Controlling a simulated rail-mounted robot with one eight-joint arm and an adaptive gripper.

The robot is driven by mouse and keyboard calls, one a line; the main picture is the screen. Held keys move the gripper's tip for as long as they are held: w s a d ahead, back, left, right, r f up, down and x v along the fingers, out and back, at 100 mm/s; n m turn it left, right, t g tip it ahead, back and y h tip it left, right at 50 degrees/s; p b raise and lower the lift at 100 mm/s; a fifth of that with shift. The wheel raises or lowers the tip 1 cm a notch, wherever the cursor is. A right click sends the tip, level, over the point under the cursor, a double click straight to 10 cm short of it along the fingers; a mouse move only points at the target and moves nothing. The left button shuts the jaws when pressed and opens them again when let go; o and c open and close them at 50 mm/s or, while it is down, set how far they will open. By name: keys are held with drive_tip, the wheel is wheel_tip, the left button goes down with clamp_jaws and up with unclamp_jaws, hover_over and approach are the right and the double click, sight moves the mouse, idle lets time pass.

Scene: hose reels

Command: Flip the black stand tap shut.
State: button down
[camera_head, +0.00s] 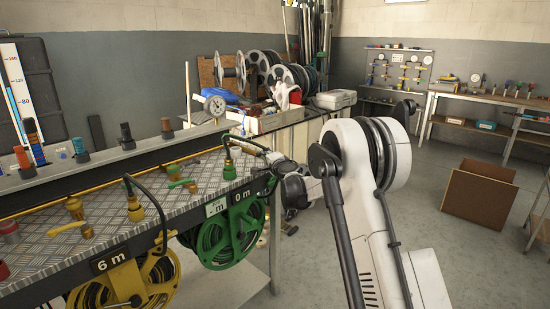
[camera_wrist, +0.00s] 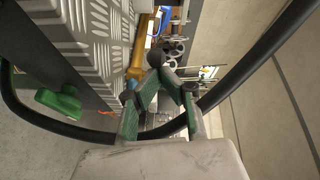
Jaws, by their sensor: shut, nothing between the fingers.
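I cannot single out the black stand tap with certainty. On the bench, a brass tap with a green lever (camera_head: 180,184) and a green upright fitting (camera_head: 229,168) stand near the right end. A green lever also shows in the wrist view (camera_wrist: 60,103). My gripper (camera_head: 245,143) is at the bench's right end, close to the green fitting. In the wrist view its green-padded fingers (camera_wrist: 163,82) come together with nothing held. A dark round knob (camera_wrist: 160,57) lies just past the fingertips; contact is unclear.
A yellow hose reel (camera_head: 135,285) and a green one (camera_head: 232,238) hang under the bench front. A black hose (camera_wrist: 252,60) curves around my gripper. A cardboard box (camera_head: 480,195) sits on the open floor to the right.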

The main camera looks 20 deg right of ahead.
sight(257, 154)
drive_tip(key=shift+w+a, duration=0.2)
drive_tip(key=shift+a, duration=0.55)
drive_tip(key=shift+w+a+b, duration=0.4)
drive_tip(key=shift+w+a, duration=0.15)
drive_tip(key=shift+a, duration=0.1)
drive_tip(key=shift+a, duration=0.2)
drive_tip(key=s+a+r, duration=0.1)
drive_tip(key=s+a, duration=0.3)
drive_tip(key=s, duration=0.6)
drive_tip(key=shift+s+r+p, duration=0.15)
drive_tip(key=shift+s+p, duration=0.05)
drive_tip(key=shift+p, duration=0.2)
